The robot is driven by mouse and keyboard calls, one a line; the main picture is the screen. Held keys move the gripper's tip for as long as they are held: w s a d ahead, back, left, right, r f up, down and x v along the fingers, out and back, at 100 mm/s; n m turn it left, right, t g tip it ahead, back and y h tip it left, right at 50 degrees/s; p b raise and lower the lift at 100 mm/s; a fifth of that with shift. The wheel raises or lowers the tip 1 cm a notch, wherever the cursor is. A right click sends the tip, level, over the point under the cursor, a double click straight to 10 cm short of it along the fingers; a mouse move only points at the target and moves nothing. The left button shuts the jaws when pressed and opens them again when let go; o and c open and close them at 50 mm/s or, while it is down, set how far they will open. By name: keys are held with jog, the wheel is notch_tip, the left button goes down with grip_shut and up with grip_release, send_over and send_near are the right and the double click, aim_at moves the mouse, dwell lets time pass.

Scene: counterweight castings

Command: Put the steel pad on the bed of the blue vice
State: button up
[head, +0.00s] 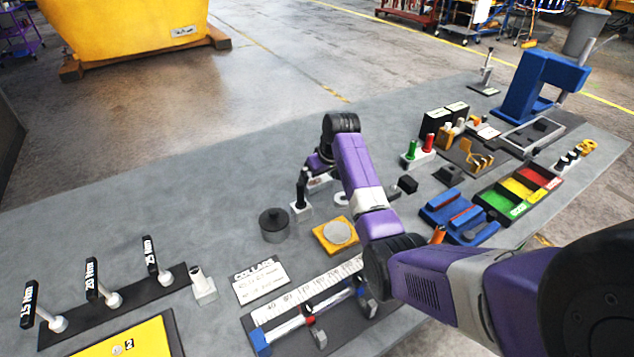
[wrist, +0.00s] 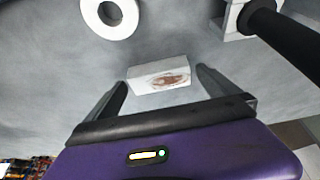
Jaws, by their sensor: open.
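A pale grey block with a brown, rusty-looking patch, which looks like the steel pad (wrist: 158,76), lies on the grey bench top in the wrist view. My gripper (wrist: 162,80) is open, with one finger towards each end of the block; I cannot tell whether they touch it. In the head view my gripper (head: 316,164) points down at the bench, and a pale block (head: 320,182) partly shows below it. The blue vice (head: 462,216), with red strips on its jaws, sits to the right of my arm; part of its bed is hard to make out.
A black-handled tool (head: 302,200) stands close to my gripper. A pale ring (wrist: 110,16) lies near the block. A dark cylinder (head: 274,224) and a yellow plate with a disc (head: 336,234) are nearer. A tricolour tray (head: 518,196) is beside the vice.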

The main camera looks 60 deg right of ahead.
jog(key=shift+w+d+f, duration=0.1)
jog(key=shift+w+f, duration=0.05)
jog(key=shift+f, duration=0.25)
jog(key=c, duration=1.8)
jog(key=shift+r, duration=0.1)
jog(key=shift+c, duration=1)
